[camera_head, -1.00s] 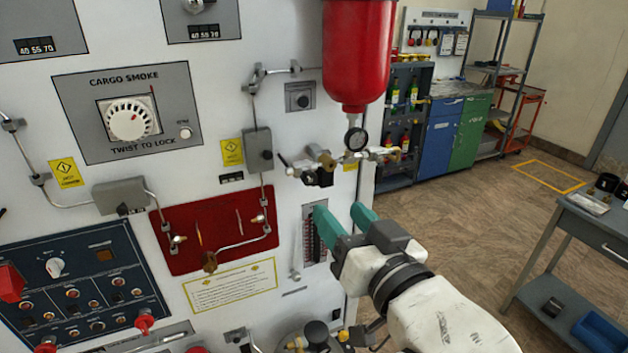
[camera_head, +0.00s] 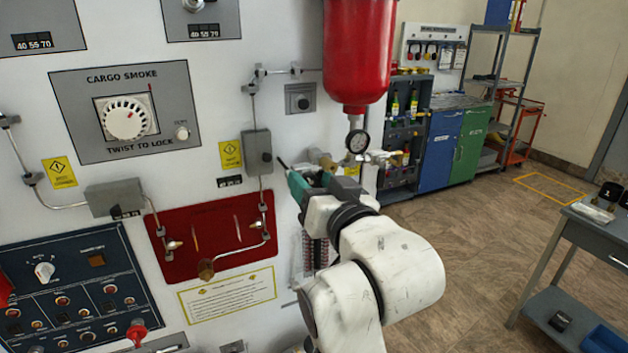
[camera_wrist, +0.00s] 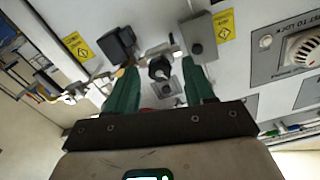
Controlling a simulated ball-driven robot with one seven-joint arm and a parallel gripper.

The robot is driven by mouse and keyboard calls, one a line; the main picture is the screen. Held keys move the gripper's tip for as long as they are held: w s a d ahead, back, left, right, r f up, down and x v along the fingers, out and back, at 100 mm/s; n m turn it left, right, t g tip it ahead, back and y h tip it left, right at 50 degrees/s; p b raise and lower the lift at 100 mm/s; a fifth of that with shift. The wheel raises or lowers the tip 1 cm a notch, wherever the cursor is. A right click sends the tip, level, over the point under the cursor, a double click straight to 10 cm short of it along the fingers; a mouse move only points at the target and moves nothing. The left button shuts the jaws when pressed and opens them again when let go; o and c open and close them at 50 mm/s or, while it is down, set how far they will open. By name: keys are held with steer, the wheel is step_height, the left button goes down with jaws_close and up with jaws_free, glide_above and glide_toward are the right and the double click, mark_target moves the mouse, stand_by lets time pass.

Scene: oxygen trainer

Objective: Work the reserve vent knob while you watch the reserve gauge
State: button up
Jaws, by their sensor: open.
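The reserve gauge (camera_head: 357,141), a small round dial, hangs under the red cylinder (camera_head: 357,50) in the head view; its needle is too small to read. The brass valve fittings (camera_head: 322,158) sit left of it, partly hidden by my gripper. My gripper (camera_head: 297,182) is at these fittings, its green fingers pointing at the panel. In the wrist view my gripper (camera_wrist: 163,92) is open, and a dark round knob (camera_wrist: 160,68) shows between the fingers, apparently the vent knob. I cannot tell whether the fingers touch it.
A grey box (camera_head: 257,150) with a pipe is left of my gripper. A red plate (camera_head: 215,240) with fittings lies lower left, below the cargo smoke panel (camera_head: 125,112). A grey table (camera_head: 590,232) stands at the right, with open floor between.

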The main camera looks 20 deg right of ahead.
steer(key=shift+w, duration=0.25)
jaws_close()
stand_by(0.4)
